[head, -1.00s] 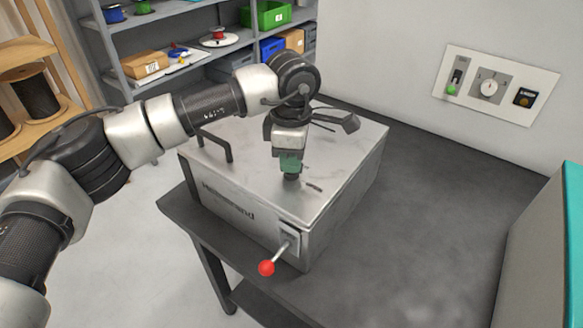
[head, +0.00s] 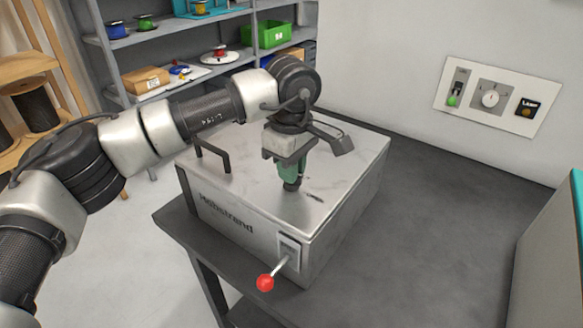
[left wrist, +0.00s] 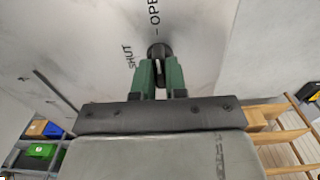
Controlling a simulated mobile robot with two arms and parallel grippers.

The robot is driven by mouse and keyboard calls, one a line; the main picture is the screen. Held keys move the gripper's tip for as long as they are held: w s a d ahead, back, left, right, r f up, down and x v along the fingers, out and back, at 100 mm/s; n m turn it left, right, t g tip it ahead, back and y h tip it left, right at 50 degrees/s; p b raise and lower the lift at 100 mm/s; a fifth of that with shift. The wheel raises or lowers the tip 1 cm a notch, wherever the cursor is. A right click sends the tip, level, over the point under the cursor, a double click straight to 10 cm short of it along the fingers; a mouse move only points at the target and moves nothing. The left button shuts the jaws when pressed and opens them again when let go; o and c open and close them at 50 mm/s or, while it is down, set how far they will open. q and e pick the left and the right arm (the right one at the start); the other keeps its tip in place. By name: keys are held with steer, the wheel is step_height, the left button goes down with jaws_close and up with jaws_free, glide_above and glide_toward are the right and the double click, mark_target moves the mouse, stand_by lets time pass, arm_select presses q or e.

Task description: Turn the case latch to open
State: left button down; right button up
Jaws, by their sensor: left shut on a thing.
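The grey metal case (head: 232,222) stands on a dark bench, its lid down. Its latch is a small dark knob (left wrist: 157,50) on the lid, with the printed words "SHUT" and "OPEN" beside it in the left wrist view. My left gripper (head: 290,184) points down at the lid, its green fingers closed around the latch. The fingers also show in the left wrist view (left wrist: 160,72), one on each side of the knob. They hide part of the latch, so I cannot tell exactly which word it points to. My right gripper is out of view.
A lever with a red ball (head: 265,283) sticks out of the case's front. A black handle (head: 213,152) stands on the lid's left side. A switch panel (head: 490,98) is on the wall. The bench (head: 430,220) right of the case is clear.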

arm_select(q)
steer(key=shift+r, duration=0.1)
steer(key=c, duration=1.2)
jaws_free()
steer(key=shift+o, duration=0.2)
step_height(320, 180, up, 11)
steer(key=shift+f, duration=0.2)
